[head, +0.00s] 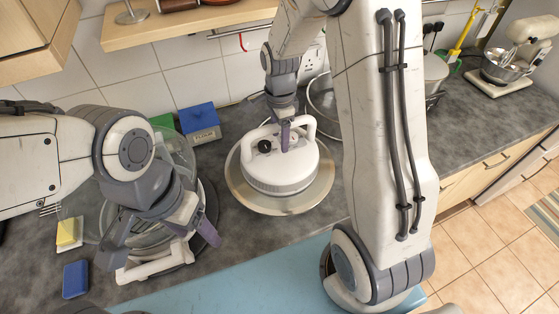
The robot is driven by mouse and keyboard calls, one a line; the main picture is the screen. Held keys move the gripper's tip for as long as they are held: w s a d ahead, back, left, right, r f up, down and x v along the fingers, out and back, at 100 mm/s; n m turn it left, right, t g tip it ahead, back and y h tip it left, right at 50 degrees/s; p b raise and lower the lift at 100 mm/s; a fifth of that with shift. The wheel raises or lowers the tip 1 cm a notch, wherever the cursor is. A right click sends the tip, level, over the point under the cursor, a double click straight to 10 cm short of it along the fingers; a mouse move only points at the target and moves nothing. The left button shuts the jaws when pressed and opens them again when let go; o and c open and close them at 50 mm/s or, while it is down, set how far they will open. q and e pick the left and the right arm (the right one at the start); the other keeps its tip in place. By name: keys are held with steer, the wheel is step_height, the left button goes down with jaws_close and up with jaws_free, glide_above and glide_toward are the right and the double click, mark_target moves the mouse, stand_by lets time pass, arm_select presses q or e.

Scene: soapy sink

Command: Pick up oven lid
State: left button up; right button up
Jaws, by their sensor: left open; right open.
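The oven lid (283,177) is a white round housing with a raised white handle and a black knob. A wide, shiny, see-through rim surrounds it as it rests on the dark counter. My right gripper (285,140) is open and comes down from above at the handle; one purple finger shows in front of the lid's top, and I cannot tell whether it touches. My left gripper (163,236) is open over the glass oven bowl (176,150) on the left, with its white-framed stand (150,268) partly hidden beneath it.
A blue box (199,121) stands behind the bowl. A yellow-and-white sponge (69,232) and a blue sponge (76,278) lie at the left. A glass-and-metal round piece (322,99) stands behind the lid, partly hidden by my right arm. A mixer (515,57) stands far right.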

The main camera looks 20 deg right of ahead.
steer(key=shift+f, duration=0.15)
jaws_close()
stand_by(1.5)
